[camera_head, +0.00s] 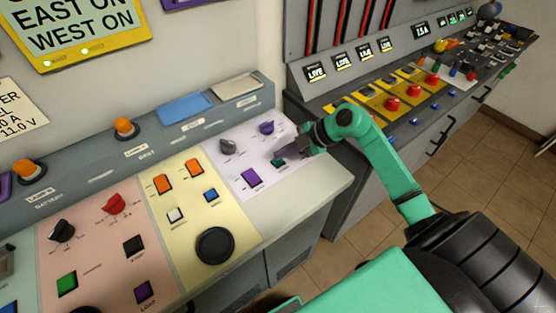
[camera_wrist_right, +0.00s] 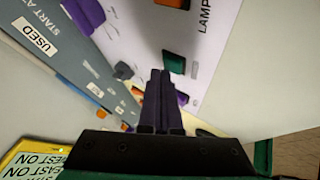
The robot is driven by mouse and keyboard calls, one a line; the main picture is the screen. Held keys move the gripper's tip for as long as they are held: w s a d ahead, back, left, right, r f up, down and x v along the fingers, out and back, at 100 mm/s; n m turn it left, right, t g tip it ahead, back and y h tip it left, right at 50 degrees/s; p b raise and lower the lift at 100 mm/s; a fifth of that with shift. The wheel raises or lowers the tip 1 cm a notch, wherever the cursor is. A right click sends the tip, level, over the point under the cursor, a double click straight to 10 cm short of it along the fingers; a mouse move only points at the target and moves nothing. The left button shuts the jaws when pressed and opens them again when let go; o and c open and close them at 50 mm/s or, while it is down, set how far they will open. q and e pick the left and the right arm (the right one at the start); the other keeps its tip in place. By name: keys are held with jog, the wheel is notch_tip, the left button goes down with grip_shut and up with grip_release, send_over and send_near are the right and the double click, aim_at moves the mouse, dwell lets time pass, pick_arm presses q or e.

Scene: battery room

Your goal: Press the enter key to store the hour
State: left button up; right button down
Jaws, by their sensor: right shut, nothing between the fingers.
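My right gripper (camera_head: 284,154) is shut and empty, pointing down at the pale lilac panel (camera_head: 232,151) of the sloping desk. In the right wrist view its fingertips (camera_wrist_right: 160,76) are close to a dark green key (camera_wrist_right: 173,62); I cannot tell whether they touch it. That green key (camera_head: 277,163) shows partly beside the fingers in the head view. A purple key (camera_head: 250,177) lies to its left on the same panel. The key labels are too small to read, so I cannot tell which is the enter key. My left gripper is out of view.
A grey knob (camera_head: 228,146) and a purple knob (camera_head: 266,127) stand behind the keys. The yellow panel (camera_head: 185,235) holds orange switches and a round black knob (camera_head: 215,246). A second console (camera_head: 400,100) with red buttons stands to the right, beyond my right arm.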

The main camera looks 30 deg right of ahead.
aim_at(283, 160)
jog(key=shift+f, duration=0.5)
dwell(0.4)
jog(key=shift+r+p, duration=0.9)
notch_tip(283, 160, up, 5)
jog(key=p, duration=0.5)
jog(key=shift+r, duration=0.1)
dwell(0.7)
